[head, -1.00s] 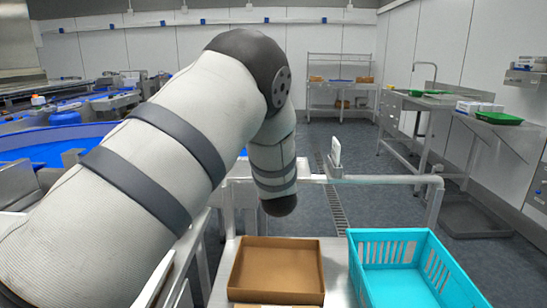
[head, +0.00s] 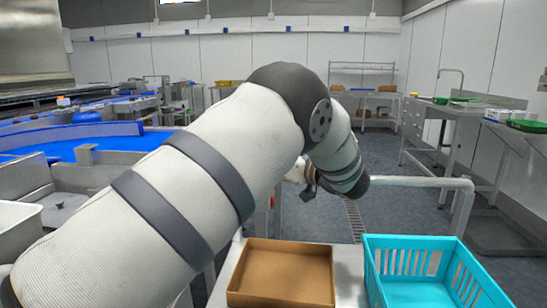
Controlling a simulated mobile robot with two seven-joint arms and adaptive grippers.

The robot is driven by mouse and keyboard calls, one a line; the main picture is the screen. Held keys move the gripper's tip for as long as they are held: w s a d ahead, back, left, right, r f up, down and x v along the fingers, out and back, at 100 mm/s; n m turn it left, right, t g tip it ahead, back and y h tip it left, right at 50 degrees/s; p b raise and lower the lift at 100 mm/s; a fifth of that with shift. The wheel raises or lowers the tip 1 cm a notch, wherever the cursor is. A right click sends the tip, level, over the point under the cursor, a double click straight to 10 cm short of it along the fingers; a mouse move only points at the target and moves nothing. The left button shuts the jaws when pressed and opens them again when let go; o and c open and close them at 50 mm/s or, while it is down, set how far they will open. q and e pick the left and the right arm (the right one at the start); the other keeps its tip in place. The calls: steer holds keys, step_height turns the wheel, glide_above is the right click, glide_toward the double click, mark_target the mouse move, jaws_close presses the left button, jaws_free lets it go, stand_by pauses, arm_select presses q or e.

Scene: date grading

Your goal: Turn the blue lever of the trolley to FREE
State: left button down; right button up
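The trolley shows its metal top (head: 347,262) and its handle rail (head: 425,182) at the lower right of the head view. I cannot make out the blue lever; my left arm covers the middle of the view and may hide it. Part of what seems to be my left gripper (head: 308,190), a dark piece beside a pale one, shows below the elbow, behind the arm and near the trolley's left end. Its fingers are too hidden to tell open from shut. My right gripper is not in view.
A brown tray (head: 243,277) and a turquoise crate (head: 437,243) stand on the trolley. A blue conveyor (head: 110,148) lies at the left. A steel sink bench (head: 440,108) stands at the right. Grey floor (head: 400,222) is open beyond the rail.

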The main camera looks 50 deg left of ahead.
arm_select(q)
steer(key=shift+s+g, duration=0.1)
steer(key=shift+g, duration=0.3)
steer(key=c, duration=1.4)
jaws_free()
steer(key=shift+r, duration=0.1)
steer(key=shift+o, duration=0.2)
steer(key=d, duration=1.2)
